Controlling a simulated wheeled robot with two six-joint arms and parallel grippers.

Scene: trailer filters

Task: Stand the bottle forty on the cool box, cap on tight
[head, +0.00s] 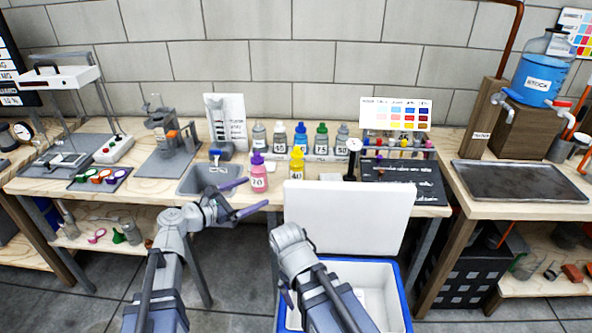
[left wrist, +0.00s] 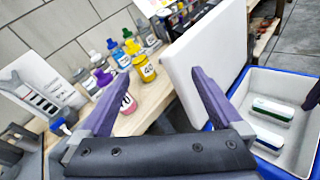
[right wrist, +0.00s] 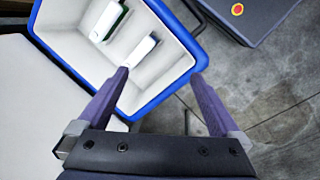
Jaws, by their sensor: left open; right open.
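The yellow bottle forty (head: 297,167) stands upright near the bench's front edge, with a yellow cap on top; how tight it is cannot be seen. It also shows in the left wrist view (left wrist: 146,72). The cool box (head: 405,318), blue outside and white inside, stands on the floor with its white lid (head: 347,222) raised. My left gripper (head: 243,198) is open and empty, in front of the bench and left of the bottle. My right gripper (right wrist: 160,75) is open and empty by the box's rim; its fingers are mostly hidden in the head view.
A pink bottle (head: 258,180) with a purple cap stands just left of bottle forty. Several small bottles stand in a row behind. A grey sink tray (head: 205,180) is to the left, a black board (head: 410,185) to the right. Two white packs (left wrist: 272,108) lie inside the box.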

